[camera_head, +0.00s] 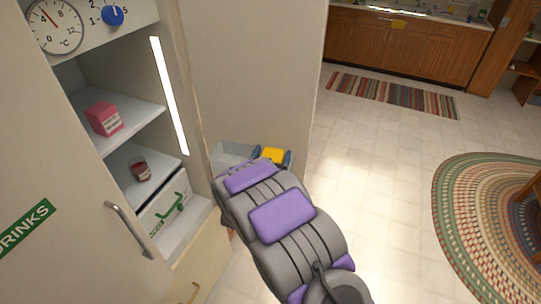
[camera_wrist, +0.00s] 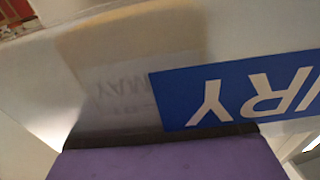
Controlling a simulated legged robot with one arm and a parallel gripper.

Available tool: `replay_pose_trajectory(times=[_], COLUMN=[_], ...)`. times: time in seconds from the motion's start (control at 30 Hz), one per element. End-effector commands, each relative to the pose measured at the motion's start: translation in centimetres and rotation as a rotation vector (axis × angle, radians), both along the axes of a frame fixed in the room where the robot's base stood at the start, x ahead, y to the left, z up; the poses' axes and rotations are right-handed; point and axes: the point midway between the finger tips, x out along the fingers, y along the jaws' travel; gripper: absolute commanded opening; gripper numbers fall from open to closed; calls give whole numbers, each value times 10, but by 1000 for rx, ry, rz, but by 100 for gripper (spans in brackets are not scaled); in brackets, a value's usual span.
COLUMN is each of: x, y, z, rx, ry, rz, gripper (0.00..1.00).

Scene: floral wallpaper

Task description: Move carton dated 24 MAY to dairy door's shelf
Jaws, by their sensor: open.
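In the wrist view, faint upside-down print reading MAY (camera_wrist: 118,80) shows on a pale, blurred surface close in front of me; the day number is not legible. A blue label with upside-down white letters ending in RY (camera_wrist: 240,92), seemingly the dairy label, is beside it and partly overlaps the print. My gripper (camera_head: 270,164) reaches away from me beside the fridge in the head view. It is open; its fingertips are mostly hidden by my arm. A yellow thing (camera_head: 273,155) shows just beyond it, beside a translucent bin or shelf (camera_head: 232,153).
The open fridge at left holds a pink carton (camera_head: 103,119), a small dark red jar (camera_head: 140,169) and a white box with green marks (camera_head: 165,207) on its shelves. The DRINKS door (camera_head: 40,220) stands at far left. Open floor (camera_head: 370,180) lies right, with a round rug (camera_head: 480,215).

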Motion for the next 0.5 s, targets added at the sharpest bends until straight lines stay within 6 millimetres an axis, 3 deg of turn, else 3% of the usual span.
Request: replay_pose_trajectory(times=[0.17, 0.5], x=[0, -65], y=[-1, 17], z=[15, 12], rx=[0, -4], ry=[-3, 4], rz=[-1, 4], gripper=[100, 100])
